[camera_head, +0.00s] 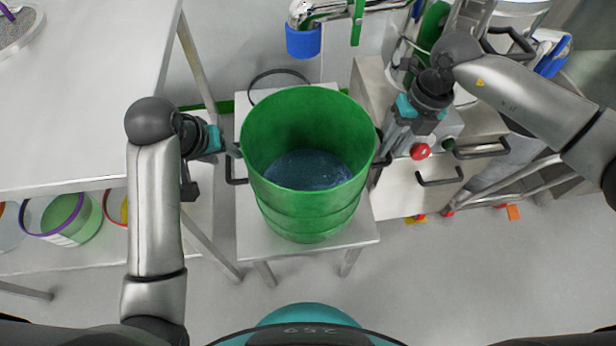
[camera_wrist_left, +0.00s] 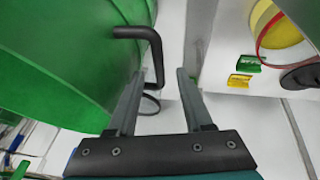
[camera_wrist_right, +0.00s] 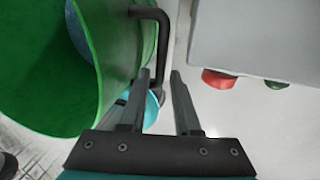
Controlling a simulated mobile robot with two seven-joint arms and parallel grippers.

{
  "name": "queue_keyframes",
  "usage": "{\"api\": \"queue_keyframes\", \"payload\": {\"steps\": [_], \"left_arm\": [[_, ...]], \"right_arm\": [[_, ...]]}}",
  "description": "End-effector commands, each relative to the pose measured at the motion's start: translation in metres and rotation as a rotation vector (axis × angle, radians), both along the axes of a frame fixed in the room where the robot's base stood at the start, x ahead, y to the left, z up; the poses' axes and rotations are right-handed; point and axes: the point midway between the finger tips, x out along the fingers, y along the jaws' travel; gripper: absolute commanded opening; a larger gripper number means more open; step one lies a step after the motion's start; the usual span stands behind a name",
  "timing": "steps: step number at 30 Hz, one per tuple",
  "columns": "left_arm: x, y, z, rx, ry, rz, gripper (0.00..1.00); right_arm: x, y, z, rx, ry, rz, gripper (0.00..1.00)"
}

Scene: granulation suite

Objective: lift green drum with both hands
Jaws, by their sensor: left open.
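The green drum (camera_head: 305,215) stands upright and open-topped on a small white table, with dark blue-grey contents (camera_head: 307,170) low inside. It has a black handle on each side. My left gripper (camera_head: 232,150) is at the drum's left side. In the left wrist view, the left handle (camera_wrist_left: 150,38) reaches in between its open fingers. My right gripper (camera_head: 384,156) is at the drum's right side. In the right wrist view, the right handle (camera_wrist_right: 160,25) runs down between its parted fingers. I cannot tell whether any finger touches a handle.
The small white table (camera_head: 262,240) has little bare top around the drum. A white bench (camera_head: 80,100) stands at left, with tubs (camera_head: 70,220) below. At right is a drawer cabinet (camera_head: 410,190) with a red button (camera_head: 420,151) near my right gripper. The floor in front is clear.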

Motion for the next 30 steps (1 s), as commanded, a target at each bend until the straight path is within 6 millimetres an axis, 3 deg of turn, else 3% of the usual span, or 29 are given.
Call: {"api": "queue_keyframes", "payload": {"steps": [6,12,26,30], "left_arm": [[0.013,-0.005,-0.031,-0.001,0.003,-0.001,0.51],[0.022,-0.006,-0.048,0.000,0.000,0.000,0.51],[0.025,-0.007,-0.055,-0.001,-0.001,0.000,0.51],[0.025,-0.007,-0.055,-0.001,-0.001,0.000,0.37]], "right_arm": [[-0.002,0.007,-0.034,0.000,0.002,0.000,0.31],[-0.002,0.011,-0.053,0.001,0.001,0.001,0.31],[-0.002,0.012,-0.061,-0.001,0.000,0.001,0.31],[-0.002,0.012,-0.060,0.000,0.000,0.001,0.17]]}}
